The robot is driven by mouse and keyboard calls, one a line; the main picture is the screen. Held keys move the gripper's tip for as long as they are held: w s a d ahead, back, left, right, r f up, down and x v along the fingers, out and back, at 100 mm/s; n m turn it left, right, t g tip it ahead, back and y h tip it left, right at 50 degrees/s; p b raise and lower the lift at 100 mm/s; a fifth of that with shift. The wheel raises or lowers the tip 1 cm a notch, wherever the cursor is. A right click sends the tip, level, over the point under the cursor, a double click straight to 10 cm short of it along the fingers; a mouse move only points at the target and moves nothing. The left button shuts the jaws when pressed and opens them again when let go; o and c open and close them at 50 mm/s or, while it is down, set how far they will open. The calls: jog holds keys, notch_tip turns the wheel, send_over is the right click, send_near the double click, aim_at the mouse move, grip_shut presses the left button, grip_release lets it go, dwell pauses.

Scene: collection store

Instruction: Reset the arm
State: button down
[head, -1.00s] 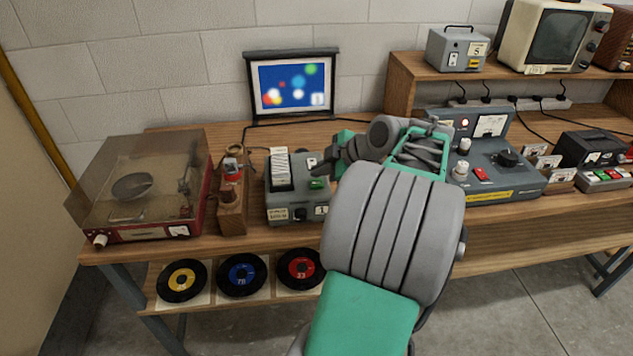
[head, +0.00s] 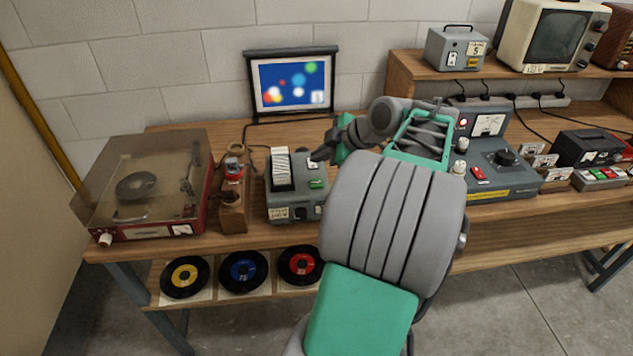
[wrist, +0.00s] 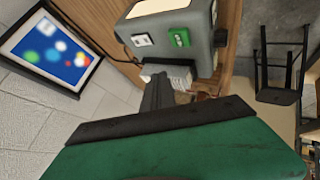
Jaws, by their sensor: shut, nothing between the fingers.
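My gripper (head: 322,154) is shut and empty, just above and to the right of a grey slide projector (head: 296,207) on the bench. In the head view my own arm links rise from the lower middle and hide part of the bench. In the wrist view the shut fingers (wrist: 158,92) point at the projector (wrist: 198,38). The projector has a white slide stack, a white switch and a green switch on top. I cannot tell whether the fingertips touch it.
A small screen (head: 292,83) with coloured dots stands behind the projector. A record player (head: 145,190) and a wooden rack (head: 233,190) are to the left. A grey control console (head: 500,165) is close to my arm's right. Several records lie on the lower shelf (head: 222,297).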

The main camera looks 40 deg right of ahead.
jog(key=shift+m+g, duration=0.8)
jog(key=w+a, duration=0.1)
jog(key=a, duration=0.4)
jog(key=w+a+f, duration=0.1)
jog(key=a, duration=0.2)
jog(key=shift+w+a, duration=0.1)
jog(key=shift+w, duration=0.25)
jog(key=s+a+f+m+g, duration=0.1)
jog(key=a+f+m+g, duration=0.15)
jog(key=a, duration=0.95)
jog(key=s+a+f+m+g, duration=0.1)
jog(key=s+a+f+m, duration=0.1)
jog(key=s+a, duration=0.3)
jog(key=s+a+f+m+h, duration=0.1)
jog(key=s+a+f+m, duration=0.1)
jog(key=s+a+m, duration=0.2)
jog(key=shift+s+a+g, duration=0.35)
jog(key=shift+s+a, duration=0.75)
jog(key=shift+s, duration=0.1)
